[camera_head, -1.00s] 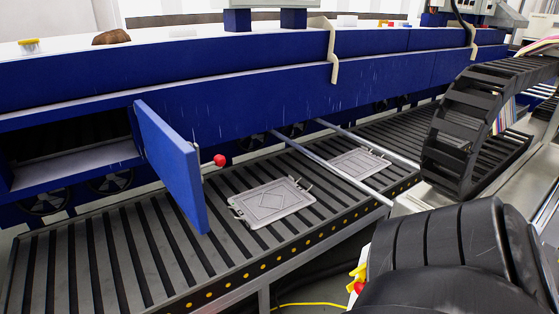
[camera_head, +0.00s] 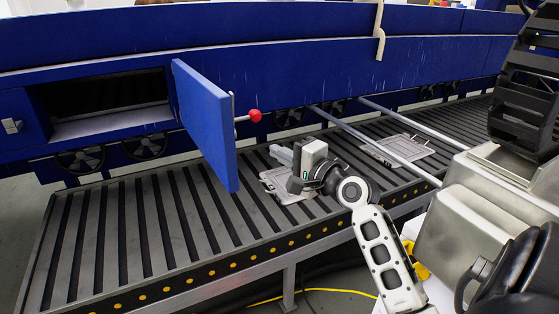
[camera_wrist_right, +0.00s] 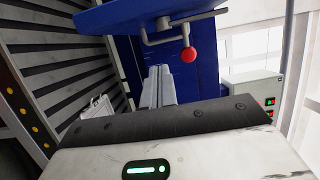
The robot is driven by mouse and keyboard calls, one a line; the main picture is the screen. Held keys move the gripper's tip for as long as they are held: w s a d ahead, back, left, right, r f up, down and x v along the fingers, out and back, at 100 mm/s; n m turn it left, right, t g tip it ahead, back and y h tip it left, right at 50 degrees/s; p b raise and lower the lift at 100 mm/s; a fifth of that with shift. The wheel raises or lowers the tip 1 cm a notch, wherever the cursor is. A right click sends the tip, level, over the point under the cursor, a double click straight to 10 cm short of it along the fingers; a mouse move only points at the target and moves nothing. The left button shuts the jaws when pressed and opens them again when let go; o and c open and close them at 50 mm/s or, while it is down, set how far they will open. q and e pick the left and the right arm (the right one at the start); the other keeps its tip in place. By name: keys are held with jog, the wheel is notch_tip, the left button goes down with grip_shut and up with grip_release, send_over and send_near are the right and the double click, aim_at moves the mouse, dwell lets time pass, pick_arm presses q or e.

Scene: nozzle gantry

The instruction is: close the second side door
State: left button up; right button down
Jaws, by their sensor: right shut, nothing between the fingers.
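The open side door (camera_head: 205,122) is a flat blue panel. It stands swung out from the machine's blue front, at the right edge of a dark rectangular opening (camera_head: 105,95). A lever handle with a red ball knob (camera_head: 254,115) is on the door's right face. The door (camera_wrist_right: 135,14) and red knob (camera_wrist_right: 188,55) also show at the top of the right wrist view. My right gripper (camera_head: 281,155) is shut and empty, right of the door and below the knob, apart from both. Its fingers (camera_wrist_right: 158,85) point toward the blue front. My left gripper is out of view.
A slatted grey conveyor (camera_head: 130,230) runs below the door. Grey metal plates (camera_head: 410,150) lie on it, one partly behind my right arm. Two metal rails (camera_head: 375,138) cross it at right. A latch (camera_head: 12,126) sits on the blue panel left of the opening.

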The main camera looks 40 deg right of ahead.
jog(key=w+a+p, duration=0.1)
jog(key=w+a, duration=0.3)
jog(key=w, duration=0.3)
jog(key=shift+a+p, duration=0.25)
jog(key=shift+p, duration=0.05)
jog(key=shift+w+f, duration=0.1)
jog(key=shift+w, duration=0.05)
